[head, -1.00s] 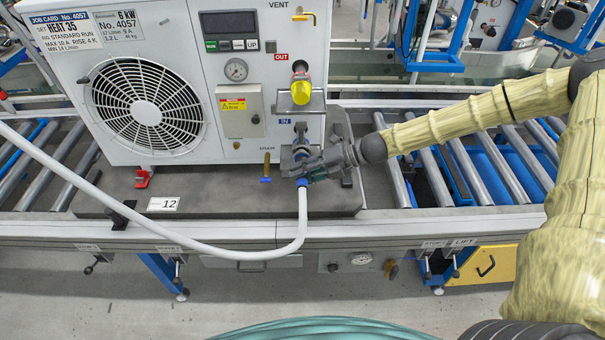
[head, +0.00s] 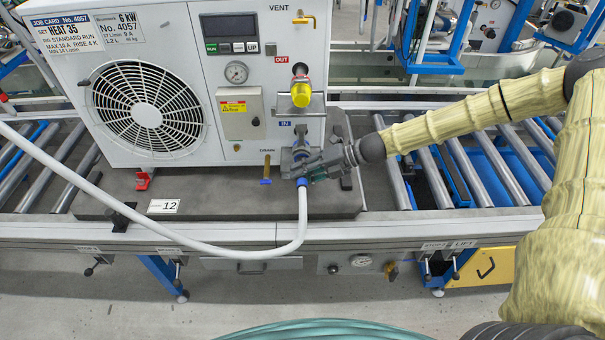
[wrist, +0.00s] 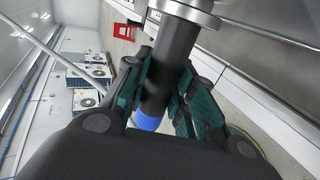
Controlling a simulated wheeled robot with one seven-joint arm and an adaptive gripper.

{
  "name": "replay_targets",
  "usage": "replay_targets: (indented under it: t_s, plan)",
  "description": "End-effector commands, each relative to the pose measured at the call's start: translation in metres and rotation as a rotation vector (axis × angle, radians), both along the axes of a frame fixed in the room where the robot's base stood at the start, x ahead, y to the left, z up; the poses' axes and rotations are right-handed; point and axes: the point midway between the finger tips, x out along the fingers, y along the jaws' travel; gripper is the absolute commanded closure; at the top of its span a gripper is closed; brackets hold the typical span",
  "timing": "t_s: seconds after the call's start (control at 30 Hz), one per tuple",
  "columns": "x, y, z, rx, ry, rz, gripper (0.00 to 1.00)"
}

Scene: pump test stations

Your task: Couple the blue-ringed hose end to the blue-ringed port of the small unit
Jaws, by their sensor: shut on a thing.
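The small unit (head: 240,148) is a white box with a fan grille, standing on a grey board. The white hose (head: 250,254) curves from the left and rises to my gripper (head: 303,168). The hose end (wrist: 170,70) is a dark cylinder with a blue ring (wrist: 148,121), which also shows in the head view (head: 302,182). My gripper is shut on it. In the wrist view its far end meets a metal collar (wrist: 192,12); I cannot tell whether it is locked.
Above the IN port, the OUT port carries a yellow cap (head: 301,94). A blue-tipped drain lever (head: 266,168) is just left of my gripper. A roller conveyor (head: 470,165) runs on the right. A coiled green hose (head: 325,330) lies at the front.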

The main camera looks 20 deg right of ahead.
Motion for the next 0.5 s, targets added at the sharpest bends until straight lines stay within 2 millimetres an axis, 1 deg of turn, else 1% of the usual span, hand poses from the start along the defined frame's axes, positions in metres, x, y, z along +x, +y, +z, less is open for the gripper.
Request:
replay_targets:
  t_s: [0.5]
  plan:
    - [0.0043, -0.0008, 0.0008, 0.001, -0.001, 0.001, 1.0]
